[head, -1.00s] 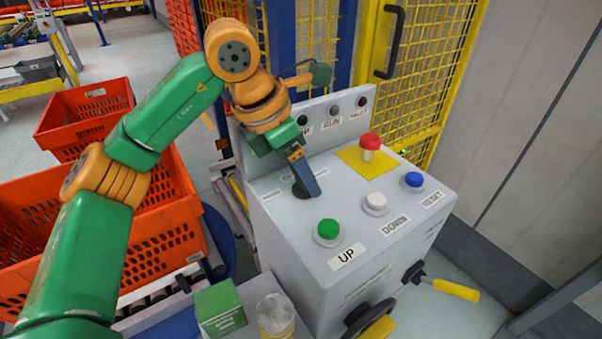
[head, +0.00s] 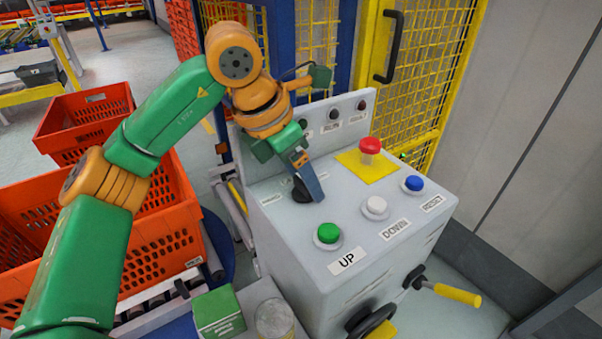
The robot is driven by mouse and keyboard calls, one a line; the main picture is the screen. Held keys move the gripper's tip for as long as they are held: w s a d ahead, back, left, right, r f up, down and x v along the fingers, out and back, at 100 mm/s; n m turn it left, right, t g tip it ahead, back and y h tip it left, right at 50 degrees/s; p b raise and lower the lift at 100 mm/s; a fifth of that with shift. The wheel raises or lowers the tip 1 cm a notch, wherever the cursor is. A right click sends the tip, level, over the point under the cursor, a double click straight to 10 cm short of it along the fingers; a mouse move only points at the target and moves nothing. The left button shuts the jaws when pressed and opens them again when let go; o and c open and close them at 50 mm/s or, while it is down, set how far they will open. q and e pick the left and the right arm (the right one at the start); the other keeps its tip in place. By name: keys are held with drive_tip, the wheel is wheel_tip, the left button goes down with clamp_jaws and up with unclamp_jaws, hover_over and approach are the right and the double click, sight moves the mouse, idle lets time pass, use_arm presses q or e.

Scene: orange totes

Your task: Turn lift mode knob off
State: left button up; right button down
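The grey control box stands in the middle of the head view, with its sloped panel (head: 330,205) facing up. A black knob (head: 301,193) sits at the panel's upper left, partly hidden by my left gripper. My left gripper (head: 308,180) reaches down over the knob, with its blue-grey finger at the knob's right side. I cannot tell whether the fingers close on it. The knob's labels are too small or covered to read fully. My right gripper is not in view.
Green UP (head: 327,234), white DOWN (head: 375,206) and blue RESET (head: 413,183) buttons and a red mushroom button (head: 369,147) share the panel. A green box (head: 218,312) and a glass jar (head: 274,319) stand in front. Orange totes (head: 165,240) are at left; a yellow mesh fence (head: 430,75) stands behind.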

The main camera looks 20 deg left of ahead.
use_arm(q)
drive_tip(key=v, duration=0.7)
idle(0.3)
